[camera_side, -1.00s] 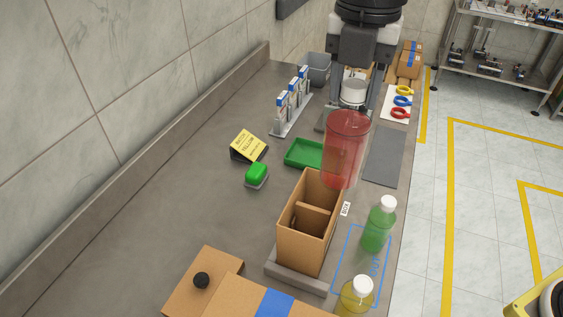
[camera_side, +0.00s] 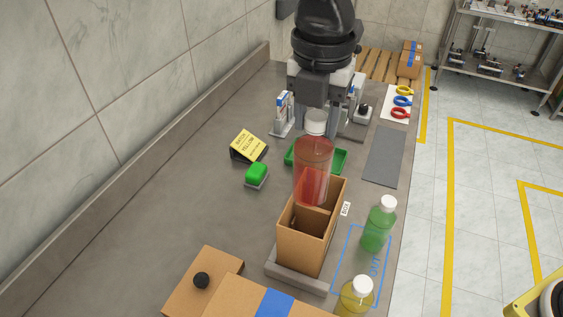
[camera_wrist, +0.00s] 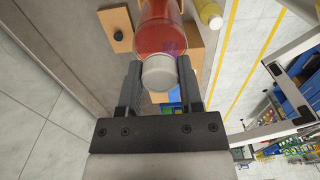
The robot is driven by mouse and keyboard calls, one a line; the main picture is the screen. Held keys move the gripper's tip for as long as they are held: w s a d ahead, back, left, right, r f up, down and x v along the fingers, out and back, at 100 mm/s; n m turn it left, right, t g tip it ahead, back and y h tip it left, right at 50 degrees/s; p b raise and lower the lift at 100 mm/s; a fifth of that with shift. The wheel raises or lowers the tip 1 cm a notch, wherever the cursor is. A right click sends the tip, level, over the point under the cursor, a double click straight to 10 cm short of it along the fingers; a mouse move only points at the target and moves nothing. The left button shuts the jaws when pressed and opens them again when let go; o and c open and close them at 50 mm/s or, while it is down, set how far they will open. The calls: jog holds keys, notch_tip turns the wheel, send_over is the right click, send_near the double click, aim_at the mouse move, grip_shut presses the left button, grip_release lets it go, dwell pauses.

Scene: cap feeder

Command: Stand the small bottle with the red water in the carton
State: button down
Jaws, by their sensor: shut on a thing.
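The small bottle with red water (camera_side: 313,178) is held upright by its white cap (camera_side: 316,122). In the side view its lower end overlaps the far part of the open carton (camera_side: 303,252); I cannot tell whether it is above the rim or just inside. My gripper (camera_side: 317,117) is shut on the cap. In the wrist view my gripper (camera_wrist: 160,82) has a finger on each side of the cap, with the red bottle (camera_wrist: 160,28) beyond it. The carton has a divider inside and stands on a grey base (camera_side: 297,279).
A green-water bottle (camera_side: 378,224) and a yellow-water bottle (camera_side: 357,295) stand right of the carton by a blue outline. A green tray (camera_side: 338,160) lies behind. A green button (camera_side: 256,174) and a yellow sign (camera_side: 249,145) stand left. A closed carton (camera_side: 240,299) is in front.

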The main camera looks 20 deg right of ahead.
aim_at(314, 145)
jog(key=shift+f, duration=0.25)
jog(key=shift+f, duration=4.15)
jog(key=shift+f, duration=3.7)
